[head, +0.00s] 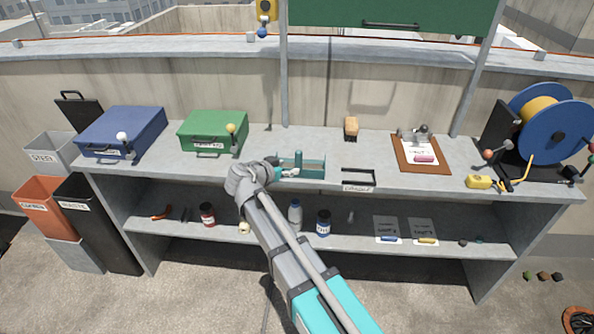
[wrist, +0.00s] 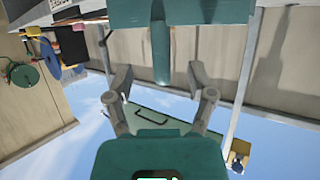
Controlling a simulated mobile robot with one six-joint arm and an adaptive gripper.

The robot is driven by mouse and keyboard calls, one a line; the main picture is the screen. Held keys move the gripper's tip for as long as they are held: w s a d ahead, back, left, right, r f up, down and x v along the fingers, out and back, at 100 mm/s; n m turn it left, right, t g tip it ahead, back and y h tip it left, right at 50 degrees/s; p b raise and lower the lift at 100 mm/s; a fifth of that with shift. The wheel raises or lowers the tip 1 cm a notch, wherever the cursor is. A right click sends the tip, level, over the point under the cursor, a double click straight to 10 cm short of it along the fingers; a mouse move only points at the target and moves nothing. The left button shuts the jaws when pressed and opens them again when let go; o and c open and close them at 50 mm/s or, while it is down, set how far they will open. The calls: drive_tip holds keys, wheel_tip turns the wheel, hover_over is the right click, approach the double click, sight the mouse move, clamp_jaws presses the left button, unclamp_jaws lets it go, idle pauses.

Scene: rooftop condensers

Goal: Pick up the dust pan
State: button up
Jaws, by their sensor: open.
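A teal dust pan (head: 313,166) sits on the workbench top near its middle, with a stubby upright part. In the wrist view a flat teal panel with a rounded handle, which looks like the dust pan (wrist: 161,60), shows at the top. My gripper (head: 287,172) is at the left side of the dust pan in the head view. In the wrist view its two fingers (wrist: 150,65) are apart, with the handle appearing between them. I cannot tell whether either finger touches it. My gripper partly hides the pan's left end.
A green case (head: 212,130) and a blue case (head: 122,130) stand left on the bench (head: 265,138). A brush (head: 351,128), a black-edged tray (head: 358,178), a clipboard (head: 420,155) and a blue reel (head: 545,120) are to the right. Bottles stand on the lower shelf.

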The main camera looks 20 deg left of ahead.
sight(297, 165)
drive_tip(key=shift+w+d+f, duration=0.2)
drive_tip(key=shift+w, duration=0.25)
drive_tip(key=shift+w, duration=0.1)
drive_tip(key=shift+b+x, duration=1.15)
drive_tip(key=shift+x, duration=1.35)
drive_tip(key=shift+f, duration=0.1)
clamp_jaws()
